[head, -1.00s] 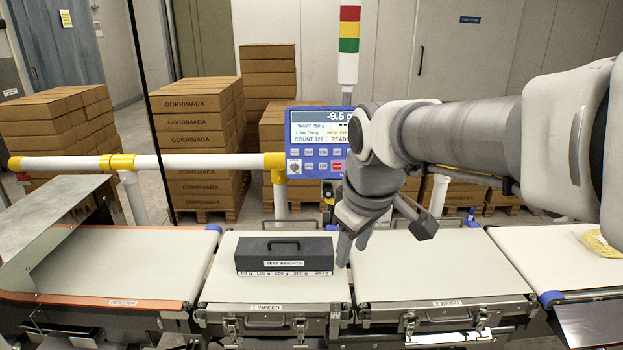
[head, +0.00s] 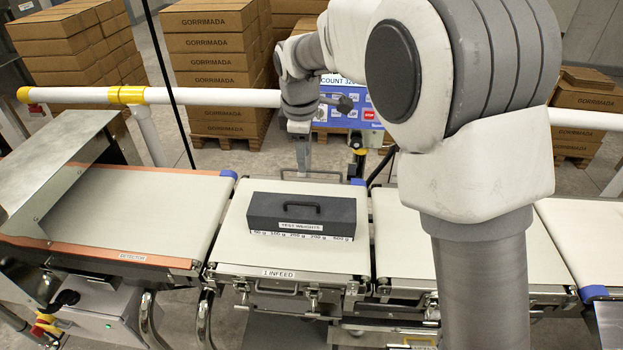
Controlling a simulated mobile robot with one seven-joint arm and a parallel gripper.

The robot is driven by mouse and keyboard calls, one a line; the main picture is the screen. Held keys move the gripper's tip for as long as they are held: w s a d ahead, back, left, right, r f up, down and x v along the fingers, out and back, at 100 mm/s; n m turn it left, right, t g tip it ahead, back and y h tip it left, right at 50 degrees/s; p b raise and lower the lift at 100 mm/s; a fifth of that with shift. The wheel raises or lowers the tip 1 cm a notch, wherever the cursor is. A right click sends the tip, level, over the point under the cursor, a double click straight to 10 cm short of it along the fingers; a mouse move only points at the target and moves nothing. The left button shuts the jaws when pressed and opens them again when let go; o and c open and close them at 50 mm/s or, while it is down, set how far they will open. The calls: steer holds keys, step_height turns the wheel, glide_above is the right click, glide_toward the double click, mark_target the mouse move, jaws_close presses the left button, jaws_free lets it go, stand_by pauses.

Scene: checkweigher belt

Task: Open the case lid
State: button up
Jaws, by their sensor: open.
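The case (head: 265,212) is a dark grey box with a black handle (head: 302,207) on top and a "TEST WEIGHTS" label on its lid. It sits on the infeed belt, and its lid is shut. A strip of weight values runs along its front lower edge. My gripper (head: 299,128) points down above and behind the case, apart from it, in front of the white rail. The fingers look small and partly merge with the post behind, so their gap is hard to see.
The infeed belt (head: 235,243) has bare surface around the case. The detector belt (head: 140,205) with a metal hood (head: 60,170) lies left. The weigh belt (head: 400,235) lies right, partly hidden by my arm. A white rail (head: 210,97) and blue display panel (head: 368,100) stand behind.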

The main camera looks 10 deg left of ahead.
mark_target(305, 203)
steer(key=w+f, duration=0.1)
steer(key=f, duration=0.4)
steer(key=w+f+p, duration=0.1)
steer(key=f, duration=0.5)
steer(key=w+f, duration=0.2)
steer(key=f, duration=0.4)
steer(key=shift+a+f, duration=0.2)
steer(key=shift+a, duration=0.15)
jaws_close()
stand_by(0.7)
